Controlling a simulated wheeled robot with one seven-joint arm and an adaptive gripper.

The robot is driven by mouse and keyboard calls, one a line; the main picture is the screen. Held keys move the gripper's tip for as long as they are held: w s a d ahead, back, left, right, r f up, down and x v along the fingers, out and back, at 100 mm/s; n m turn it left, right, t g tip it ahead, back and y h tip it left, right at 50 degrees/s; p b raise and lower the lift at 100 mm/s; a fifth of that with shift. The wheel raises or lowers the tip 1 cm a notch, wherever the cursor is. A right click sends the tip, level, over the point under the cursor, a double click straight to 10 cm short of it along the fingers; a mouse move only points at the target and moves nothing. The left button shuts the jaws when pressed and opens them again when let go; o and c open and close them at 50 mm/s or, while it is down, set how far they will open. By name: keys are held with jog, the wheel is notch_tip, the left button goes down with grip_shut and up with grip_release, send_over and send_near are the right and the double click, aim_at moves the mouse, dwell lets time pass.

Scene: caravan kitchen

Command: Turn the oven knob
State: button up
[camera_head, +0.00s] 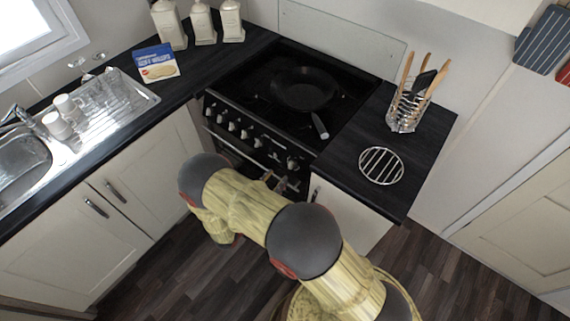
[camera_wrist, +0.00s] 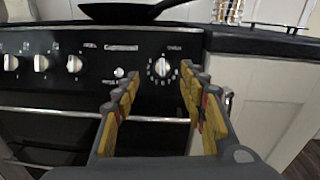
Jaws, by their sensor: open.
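The black oven (camera_head: 250,150) has a front panel with a row of silver knobs. In the wrist view a knob with a ring of white dial marks (camera_wrist: 161,67) is on the right of the panel, its grip bar about upright. It appears between and beyond the fingertips of my gripper (camera_wrist: 160,82). The gripper is open and empty, its two yellow-padded fingers pointing at the panel. I see no contact with the knob. In the head view my arm hides part of the oven front, and the same knob shows at the right end of the row (camera_head: 292,163).
A pan (camera_head: 303,88) sits on the hob, its handle toward the right front. Several other knobs (camera_wrist: 74,64) and a small button (camera_wrist: 119,72) are to the left. An oven handle bar (camera_wrist: 150,119) runs below the panel. A utensil holder (camera_head: 405,110) and round rack (camera_head: 381,166) stand on the right counter.

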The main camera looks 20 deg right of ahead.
aim_at(290, 163)
jog(key=x, duration=0.7)
jog(key=shift+d+r, duration=0.1)
jog(key=shift+d, duration=0.35)
jog(key=c, duration=0.3)
jog(key=shift+w, duration=0.1)
jog(key=c, duration=0.8)
grip_shut()
